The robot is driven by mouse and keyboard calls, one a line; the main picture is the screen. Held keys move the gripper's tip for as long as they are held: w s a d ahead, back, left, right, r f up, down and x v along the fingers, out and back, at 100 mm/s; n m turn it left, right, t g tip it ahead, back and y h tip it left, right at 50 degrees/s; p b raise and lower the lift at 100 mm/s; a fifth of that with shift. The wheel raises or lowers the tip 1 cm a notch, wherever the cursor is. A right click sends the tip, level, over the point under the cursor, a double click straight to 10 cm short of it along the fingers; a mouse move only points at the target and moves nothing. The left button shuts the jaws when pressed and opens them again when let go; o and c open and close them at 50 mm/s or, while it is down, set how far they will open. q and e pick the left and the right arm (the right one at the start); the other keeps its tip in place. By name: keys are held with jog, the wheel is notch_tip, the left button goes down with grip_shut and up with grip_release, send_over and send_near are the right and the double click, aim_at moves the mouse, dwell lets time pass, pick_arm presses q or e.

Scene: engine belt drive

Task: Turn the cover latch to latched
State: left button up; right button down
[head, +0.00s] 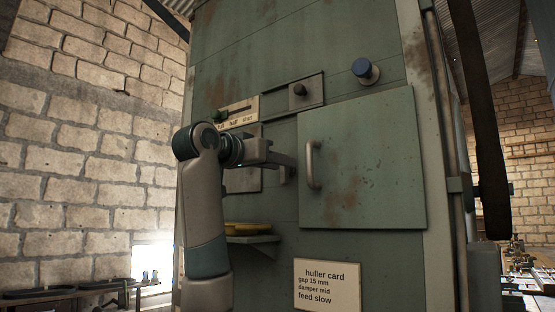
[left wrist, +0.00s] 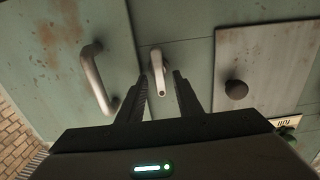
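The green cover (head: 362,165) is a closed-looking panel with a grey bar handle (head: 312,165). In the left wrist view the handle (left wrist: 97,82) is left of my fingers. The cover latch, a small pale lever (left wrist: 157,68), sits beside the cover's edge in the left wrist view. In the head view my gripper largely hides it. My left gripper (head: 284,162) is at the latch, left of the cover handle. Its two fingers (left wrist: 161,80) are apart, with the lever's end between them in the picture; I cannot tell whether they touch it. My right gripper is in neither view.
Above are a blue knob (head: 365,71), a dark knob on a plate (head: 299,90) and a "full half shut" slider plate (head: 243,111). A small panel with a round knob (left wrist: 236,90) is right of my fingers. A yellow item (head: 247,229) rests on a shelf below. A huller card (head: 327,286) hangs lower.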

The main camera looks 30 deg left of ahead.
pick_arm(q)
grip_shut()
jog(key=shift+f, duration=0.1)
dwell(0.3)
jog(key=shift+a+f+n+b, duration=0.2)
jog(key=shift+n+b, duration=1.65)
jog(key=shift+n, duration=1.15)
jog(key=shift+a+f+n+b, duration=0.15)
jog(key=shift+n+b, duration=1.65)
jog(key=shift+n, duration=1.2)
jog(key=shift+a+f+n+b, duration=0.2)
jog(key=shift+n+b, duration=1.65)
jog(key=shift+n, duration=1.15)
